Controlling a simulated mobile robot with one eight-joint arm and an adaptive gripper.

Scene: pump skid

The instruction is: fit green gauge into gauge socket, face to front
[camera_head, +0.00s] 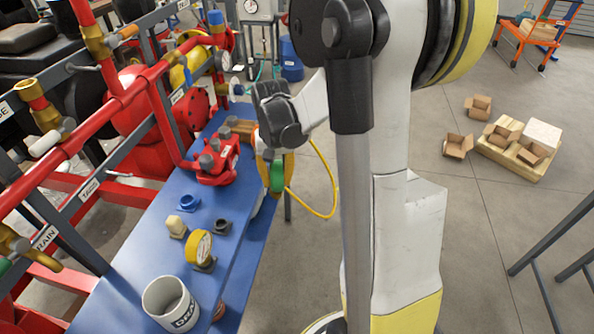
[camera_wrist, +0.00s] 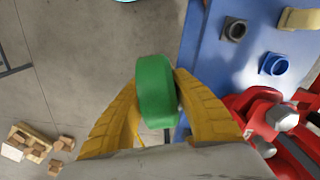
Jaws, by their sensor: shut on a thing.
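My gripper (camera_head: 275,165) is shut on the green gauge (camera_head: 277,180) and holds it in the air beside the right edge of the blue bench. In the wrist view the green gauge (camera_wrist: 154,92) sits between the two yellow fingers, its rounded green side showing; its dial is hidden. On the bench are a blue ring-shaped socket (camera_head: 189,202) and a dark, square-based socket (camera_head: 222,227), both empty. Both also show in the wrist view, the blue one (camera_wrist: 275,65) and the dark one (camera_wrist: 235,30). I cannot tell which is the gauge socket.
A yellow gauge (camera_head: 198,247) stands in a dark holder on the blue bench (camera_head: 130,250). A beige block (camera_head: 176,226) and a white labelled cup (camera_head: 170,303) are near it. A red valve body (camera_head: 215,165) stands farther back. A yellow hose (camera_head: 325,180) hangs right of the gripper.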

